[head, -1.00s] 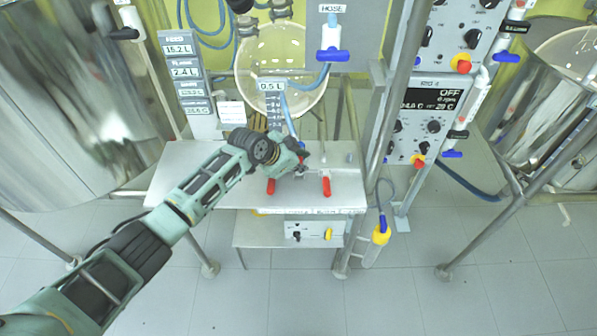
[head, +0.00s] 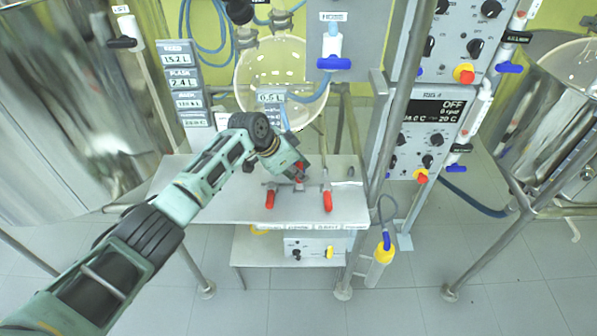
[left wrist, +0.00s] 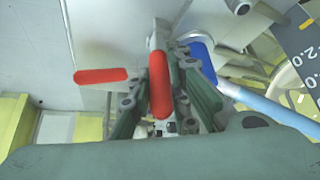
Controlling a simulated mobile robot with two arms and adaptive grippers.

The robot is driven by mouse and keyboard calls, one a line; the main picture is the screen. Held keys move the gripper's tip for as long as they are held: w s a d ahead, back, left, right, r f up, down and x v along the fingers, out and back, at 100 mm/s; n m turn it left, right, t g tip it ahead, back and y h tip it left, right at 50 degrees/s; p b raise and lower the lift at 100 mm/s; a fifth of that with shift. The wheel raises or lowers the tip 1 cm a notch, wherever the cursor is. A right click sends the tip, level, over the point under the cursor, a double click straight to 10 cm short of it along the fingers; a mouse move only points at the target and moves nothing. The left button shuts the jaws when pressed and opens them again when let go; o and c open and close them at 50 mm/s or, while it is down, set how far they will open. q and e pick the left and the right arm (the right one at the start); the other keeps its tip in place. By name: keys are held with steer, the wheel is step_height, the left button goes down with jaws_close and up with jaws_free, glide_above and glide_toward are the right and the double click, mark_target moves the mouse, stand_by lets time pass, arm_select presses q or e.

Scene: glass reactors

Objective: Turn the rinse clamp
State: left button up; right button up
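Several red-handled clamps sit on the steel shelf (head: 225,205) in the head view. The left red handle (head: 270,199) and right red handle (head: 327,201) point toward the front edge. A middle red handle (head: 299,171) is partly covered by my left gripper (head: 300,175). In the left wrist view that handle (left wrist: 160,85) lies between the two green fingers of my left gripper (left wrist: 165,95), which look apart around it. Contact is not clear. Another red handle (left wrist: 100,75) lies left, outside the fingers. Which clamp is the rinse one cannot be read. My right gripper is not visible.
A glass vessel (head: 270,75) and a blue hose valve (head: 334,63) stand behind the shelf. A steel post (head: 385,130) and control panel (head: 437,112) stand right. A yellow-capped probe (head: 382,255) hangs beside the shelf. A blue tube (left wrist: 265,110) runs close to the fingers.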

arm_select(q)
steer(key=shift+o, duration=0.6)
steer(key=shift+s+d+f, duration=0.1)
steer(key=shift+s+f, duration=0.1)
steer(key=shift+r, duration=0.1)
steer(key=shift+w+r, duration=0.1)
steer(key=shift+r, duration=0.3)
steer(key=v, duration=1.1)
steer(key=shift+a, duration=0.3)
